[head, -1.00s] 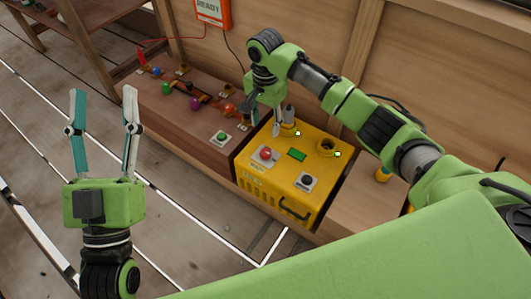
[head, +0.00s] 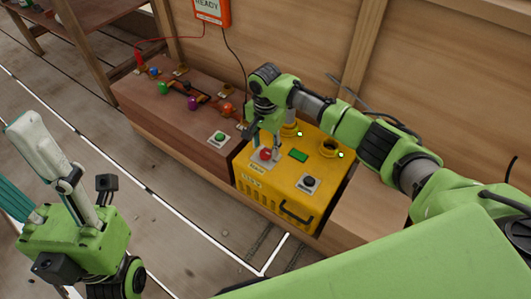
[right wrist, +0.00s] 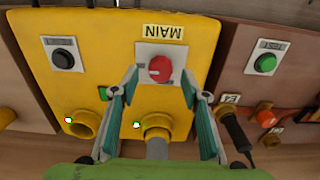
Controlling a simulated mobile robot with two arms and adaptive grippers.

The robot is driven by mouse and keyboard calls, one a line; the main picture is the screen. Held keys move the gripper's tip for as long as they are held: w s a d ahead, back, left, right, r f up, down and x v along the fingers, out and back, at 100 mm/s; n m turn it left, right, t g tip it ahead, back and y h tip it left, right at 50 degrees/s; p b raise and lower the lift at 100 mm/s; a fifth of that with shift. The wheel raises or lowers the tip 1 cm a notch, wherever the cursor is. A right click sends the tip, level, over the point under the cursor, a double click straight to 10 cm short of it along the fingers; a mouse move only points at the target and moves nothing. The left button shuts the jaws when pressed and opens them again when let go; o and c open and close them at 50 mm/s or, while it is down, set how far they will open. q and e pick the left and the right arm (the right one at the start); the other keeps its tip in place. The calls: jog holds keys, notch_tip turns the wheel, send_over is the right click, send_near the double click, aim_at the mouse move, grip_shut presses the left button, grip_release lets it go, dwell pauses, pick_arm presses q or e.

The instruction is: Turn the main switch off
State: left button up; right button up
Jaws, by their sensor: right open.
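The main switch is a red rotary knob (head: 266,154) on a white plate, on top of a yellow box (head: 262,200). In the right wrist view the knob (right wrist: 160,69) has a pale mark and sits beside an upside-down MAIN label (right wrist: 163,32). My right gripper (head: 265,148) is open above the knob. In the wrist view its teal fingertips (right wrist: 159,82) lie on either side of the knob; I cannot tell if they touch it. My left gripper (head: 14,160) is open and empty over the floor, one finger partly cut off by the picture edge.
The box also has a black button (head: 309,181), a green display (head: 298,155), a handle (head: 297,213) and two yellow sockets with green lights; one holds a grey plug (right wrist: 157,148). A brown panel (head: 170,120) with a green button (head: 219,138) adjoins it.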

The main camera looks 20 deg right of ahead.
aim_at(266, 154)
jog(key=shift+f+b, duration=0.35)
jog(key=shift+f, duration=0.85)
jog(key=c, duration=1.1)
jog(key=shift+r, duration=0.1)
